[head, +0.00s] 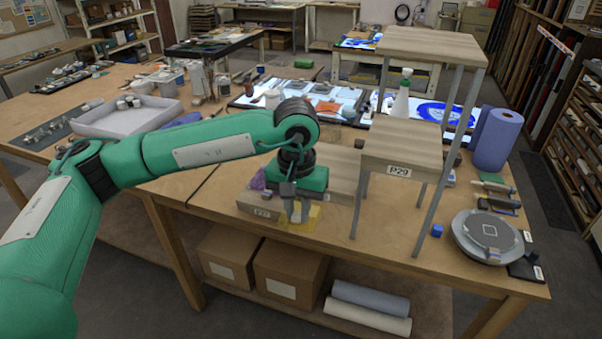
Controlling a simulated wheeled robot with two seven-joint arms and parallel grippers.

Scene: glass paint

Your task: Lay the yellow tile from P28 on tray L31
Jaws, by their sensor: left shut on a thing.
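My left gripper (297,211) points down at the front of a low wooden step labelled P27 (257,212). It is shut on a thin, see-through yellow tile (313,216), which shows around the fingertips near the step's front edge. Whether the tile touches the step or is lifted off it, I cannot tell. A higher wooden shelf labelled P29 (398,171) stands to the right. No label P28 can be read; my arm hides part of the steps. I cannot make out a label L31 on any tray. My right gripper is not in view.
A tall top shelf (430,44) on thin metal legs rises at the right. A round grey turntable (488,235), a small blue cube (437,230) and a blue paper roll (496,140) are on the right.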

